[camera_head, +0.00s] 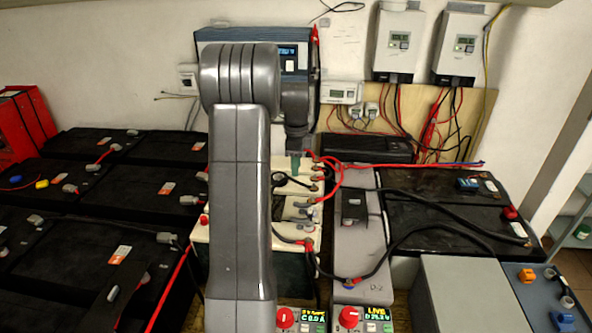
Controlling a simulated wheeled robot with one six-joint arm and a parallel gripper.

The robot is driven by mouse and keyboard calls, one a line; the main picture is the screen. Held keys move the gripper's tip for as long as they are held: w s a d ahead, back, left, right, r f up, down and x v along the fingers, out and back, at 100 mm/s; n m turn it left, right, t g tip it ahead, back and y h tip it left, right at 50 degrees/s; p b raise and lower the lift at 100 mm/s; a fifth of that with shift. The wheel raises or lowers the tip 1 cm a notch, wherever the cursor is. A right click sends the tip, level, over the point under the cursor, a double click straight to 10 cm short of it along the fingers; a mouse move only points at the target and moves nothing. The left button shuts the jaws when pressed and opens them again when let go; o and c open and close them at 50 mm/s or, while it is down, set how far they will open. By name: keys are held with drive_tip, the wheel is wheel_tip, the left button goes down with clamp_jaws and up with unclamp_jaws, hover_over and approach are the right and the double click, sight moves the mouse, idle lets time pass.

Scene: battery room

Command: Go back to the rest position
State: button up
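My grey arm rises through the middle of the camera_head view and bends over at the top. Its wrist points down on the right side of the bend. My gripper (296,160) is small and dark here, over the back of a cream-topped battery (285,228). Its fingers are too small and blurred to tell open from shut, and I cannot tell whether it touches anything. My arm hides the left part of the cream-topped battery and part of the blue-grey wall unit (300,64) behind.
Black batteries (140,200) fill the left, and more black batteries (440,205) stand at right. Red cables (345,172) and black cables (440,228) cross the grey casing (360,235). Two control boxes with red knobs (350,317) sit in front. White wall units (398,42) hang behind.

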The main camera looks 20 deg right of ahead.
sight(296, 204)
wheel_tip(296, 204, down, 14)
drive_tip(key=shift+r+p, duration=0.1)
drive_tip(key=shift+p, duration=0.25)
idle(0.4)
idle(0.3)
drive_tip(key=shift+s+a+r+n+p, duration=0.15)
drive_tip(key=shift+n+p, duration=0.1)
drive_tip(key=shift+n, duration=0.35)
drive_tip(key=shift+s+d+f+n+p, duration=0.1)
drive_tip(key=shift+n+p, duration=0.1)
drive_tip(key=shift+n, duration=0.4)
drive_tip(key=shift+s+n+p, duration=0.25)
drive_tip(key=shift+n+p, duration=0.4)
drive_tip(key=shift+n, duration=0.95)
drive_tip(key=shift+a, duration=0.1)
